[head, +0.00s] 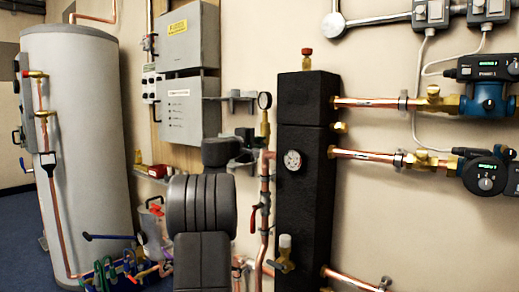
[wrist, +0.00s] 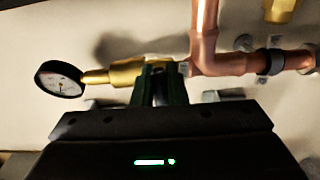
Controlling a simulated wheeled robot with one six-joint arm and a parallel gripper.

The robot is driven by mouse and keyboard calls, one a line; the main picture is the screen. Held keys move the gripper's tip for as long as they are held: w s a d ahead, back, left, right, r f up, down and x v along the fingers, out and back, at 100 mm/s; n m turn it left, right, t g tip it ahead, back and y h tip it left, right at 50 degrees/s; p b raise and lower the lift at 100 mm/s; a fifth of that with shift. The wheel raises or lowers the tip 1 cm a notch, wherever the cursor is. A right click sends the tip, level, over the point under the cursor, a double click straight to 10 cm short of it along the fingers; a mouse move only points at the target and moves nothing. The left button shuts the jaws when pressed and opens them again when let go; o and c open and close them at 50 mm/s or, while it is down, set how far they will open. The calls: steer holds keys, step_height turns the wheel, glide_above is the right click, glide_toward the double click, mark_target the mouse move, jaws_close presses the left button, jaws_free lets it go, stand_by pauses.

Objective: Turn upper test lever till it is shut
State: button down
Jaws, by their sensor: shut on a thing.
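In the wrist view, my gripper (wrist: 159,72) has its two dark green fingers close together at the brass valve (wrist: 126,73), shut on the upper test lever. The fingers hide the lever, so I cannot tell its angle. A round gauge (wrist: 60,79) sits at the valve's left end and a copper pipe (wrist: 209,50) at its right. In the head view, the same gauge (head: 264,101) stands on top of the brass valve (head: 265,126), above a vertical copper pipe.
A lower red lever (head: 253,217) is on the same copper pipe. A black insulated column (head: 304,215) stands close on the right, with a dial and copper pipes. A grey box (head: 188,105) hangs on the wall, and a large cylinder (head: 88,150) stands at the left.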

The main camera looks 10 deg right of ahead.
steer(key=shift+f, duration=0.2)
stand_by(0.4)
steer(key=c, duration=1.5)
jaws_free()
steer(key=shift+r, duration=0.1)
steer(key=shift+o, duration=0.2)
steer(key=v, duration=1.3)
steer(key=shift+s+a+p, duration=0.25)
steer(key=shift+a+p, duration=0.05)
steer(key=shift+p, duration=0.15)
steer(key=b+x, duration=0.1)
steer(key=x, duration=1.2)
steer(key=shift+w+d+r, duration=0.1)
steer(key=shift+w+d, duration=0.2)
